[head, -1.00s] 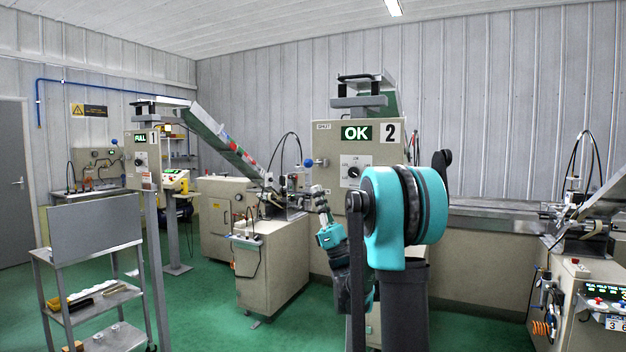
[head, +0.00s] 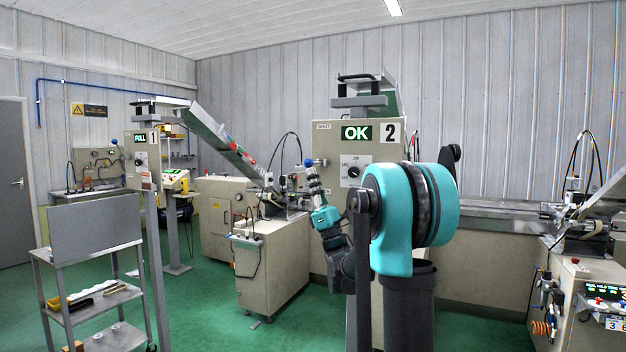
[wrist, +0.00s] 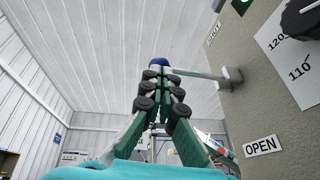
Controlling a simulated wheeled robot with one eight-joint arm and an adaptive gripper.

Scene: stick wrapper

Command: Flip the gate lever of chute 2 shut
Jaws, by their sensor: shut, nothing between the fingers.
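The chute 2 panel (head: 350,145) stands right of centre in the head view, showing "OK" and "2". Its gate lever ends in a blue knob (head: 308,163) at the panel's left edge. In the wrist view the lever's grey rod (wrist: 200,73) runs left, about level, from its pivot block to the blue knob (wrist: 158,62). The SHUT label (wrist: 214,31) is above the pivot and the OPEN label (wrist: 262,145) below. My gripper (wrist: 161,76) is shut and empty, fingertips pointing up close under the knob. I cannot tell whether they touch. It also shows in the head view (head: 311,174).
Chute 1's panel (head: 143,160) reads "FULL" at the left. A metal cart (head: 95,268) stands front left. A beige machine cabinet (head: 270,268) stands left of my arm, and another machine (head: 590,290) at the right edge. Green floor is free between cart and cabinet.

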